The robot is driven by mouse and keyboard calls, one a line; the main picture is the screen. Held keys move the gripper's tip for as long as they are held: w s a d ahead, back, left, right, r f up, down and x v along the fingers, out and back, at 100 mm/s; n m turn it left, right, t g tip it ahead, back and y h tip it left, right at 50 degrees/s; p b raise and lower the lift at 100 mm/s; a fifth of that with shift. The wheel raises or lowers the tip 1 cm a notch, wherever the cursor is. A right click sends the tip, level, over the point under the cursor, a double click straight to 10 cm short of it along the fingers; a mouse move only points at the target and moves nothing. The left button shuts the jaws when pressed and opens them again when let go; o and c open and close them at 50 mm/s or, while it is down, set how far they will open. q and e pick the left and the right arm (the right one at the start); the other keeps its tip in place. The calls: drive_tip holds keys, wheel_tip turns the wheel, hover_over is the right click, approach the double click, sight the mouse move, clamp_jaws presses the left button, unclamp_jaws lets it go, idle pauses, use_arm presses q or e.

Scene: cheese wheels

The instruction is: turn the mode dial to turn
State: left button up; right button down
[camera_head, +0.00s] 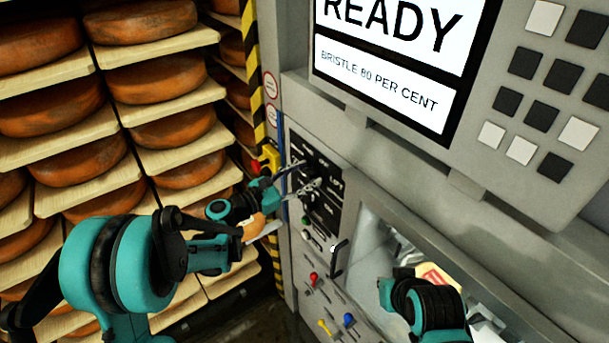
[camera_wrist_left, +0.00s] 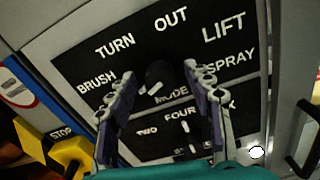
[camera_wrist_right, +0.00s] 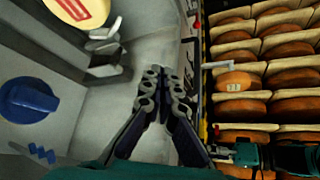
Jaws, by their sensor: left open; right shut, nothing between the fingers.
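The mode dial (camera_wrist_left: 158,76) is a dark round knob with a white mark on the black panel (camera_wrist_left: 75,65). The words brush, turn, out, lift and spray stand around it. Which word the mark points at is hard to tell. My left gripper (camera_head: 306,177) is open at the panel. In the left wrist view its fingers (camera_wrist_left: 160,80) stand on either side of the dial; contact cannot be told. My right gripper (camera_wrist_right: 162,80) is shut and empty, in front of the machine's opening.
The screen (camera_head: 385,60) reads READY and "bristle 80 per cent". A yellow stop box (camera_wrist_left: 70,152) sits left of the panel, and a handle (camera_head: 340,258) below it. A blue knob (camera_wrist_right: 28,100) is near my right gripper. Shelves of cheese wheels (camera_head: 75,160) fill the left.

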use_arm(q)
drive_tip(key=c, duration=1.1)
drive_tip(key=shift+c, duration=0.2)
drive_tip(key=m+b, duration=0.2)
drive_tip(key=m, duration=0.1)
drive_tip(key=shift+f, duration=0.15)
drive_tip(key=m+b, duration=0.3)
drive_tip(key=m, duration=0.2)
drive_tip(key=shift+m, duration=0.4)
drive_tip(key=m+b, duration=0.2)
drive_tip(key=m, duration=0.2)
drive_tip(key=shift+d, duration=0.1)
drive_tip(key=shift+m+b, duration=0.7)
drive_tip(key=shift+m, duration=1.8)
drive_tip(key=shift+s, duration=0.1)
